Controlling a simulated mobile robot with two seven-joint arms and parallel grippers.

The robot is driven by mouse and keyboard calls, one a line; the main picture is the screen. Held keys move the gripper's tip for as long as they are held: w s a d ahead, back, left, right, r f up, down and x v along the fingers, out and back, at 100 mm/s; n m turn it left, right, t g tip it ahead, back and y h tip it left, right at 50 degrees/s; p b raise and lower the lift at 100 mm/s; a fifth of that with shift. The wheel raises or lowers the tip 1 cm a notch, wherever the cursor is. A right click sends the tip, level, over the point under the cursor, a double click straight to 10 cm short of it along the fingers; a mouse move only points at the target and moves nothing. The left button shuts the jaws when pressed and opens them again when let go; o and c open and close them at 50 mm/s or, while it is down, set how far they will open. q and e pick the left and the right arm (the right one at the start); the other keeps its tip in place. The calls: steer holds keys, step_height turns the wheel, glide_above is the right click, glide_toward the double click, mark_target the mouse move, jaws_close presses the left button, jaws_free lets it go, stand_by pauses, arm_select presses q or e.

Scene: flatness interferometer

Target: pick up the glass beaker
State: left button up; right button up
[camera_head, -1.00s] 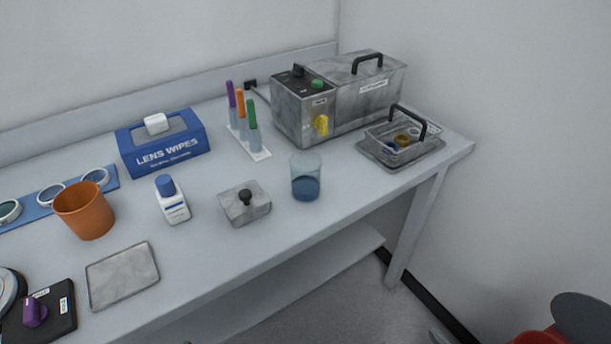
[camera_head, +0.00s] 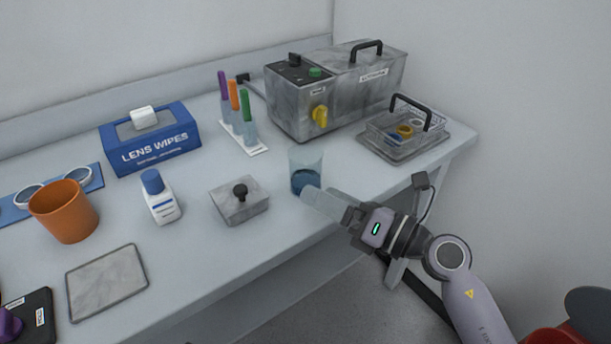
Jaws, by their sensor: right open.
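The glass beaker (camera_head: 305,165) stands upright on the bench near its front edge and holds some blue liquid. My right gripper (camera_head: 312,196) comes in from the lower right, with its pale fingers reaching to the lower right side of the beaker. The fingertips overlap the beaker's lower edge in the picture, and I cannot tell whether they touch it. The gripper is open. My left gripper is not in view.
A grey lidded box (camera_head: 239,204) with a black knob sits just left of the beaker. A tube rack (camera_head: 247,146) stands behind it. The ultrasonic-looking grey machine (camera_head: 345,92) and a wire basket (camera_head: 404,135) on a tray are behind right.

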mark_target(306, 176)
steer(key=w+n+h, duration=0.1)
steer(key=n, duration=0.1)
steer(key=w+f+n+g+h, duration=0.1)
steer(key=w+n+h, duration=0.1)
steer(key=w+f+n+h+b, duration=0.1)
steer(key=w+n, duration=0.1)
steer(key=n, duration=0.1)
steer(key=shift+w+d+g, duration=0.1)
steer(key=shift+d+g, duration=0.1)
steer(key=shift+g, duration=0.2)
steer(key=shift+w+d+h, duration=0.2)
steer(key=shift+w+h, duration=0.2)
steer(key=shift+h, duration=0.2)
steer(key=shift+x, duration=3.45)
steer(key=shift+w+r, duration=0.15)
steer(key=c, duration=1.1)
